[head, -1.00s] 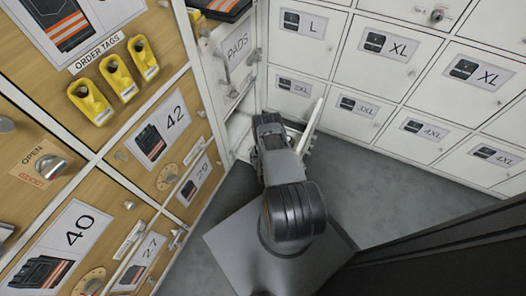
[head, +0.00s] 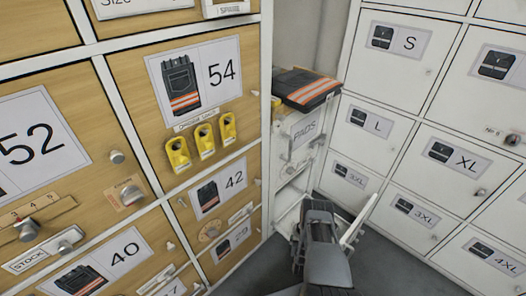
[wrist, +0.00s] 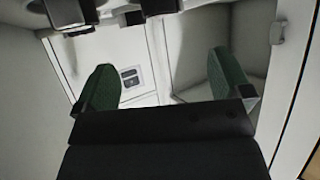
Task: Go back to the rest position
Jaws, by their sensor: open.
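My gripper (wrist: 165,88) shows in the wrist view as two green-padded fingers set wide apart, with nothing between them. A white panel with a small dark picture label (wrist: 130,78) and a pale open recess (wrist: 205,70) lie beyond the fingers. In the head view my dark arm stands low, in front of the narrow white PADS unit (head: 306,128). My own arm hides the fingertips there.
Folded dark trousers with orange stripes (head: 306,90) lie on top of the PADS unit. An open white flap (head: 358,222) stands close to the right of my arm. Wooden lockers with yellow order tags (head: 205,140) are left; white lockers (head: 413,88) are right. Grey floor (head: 385,262) shows between.

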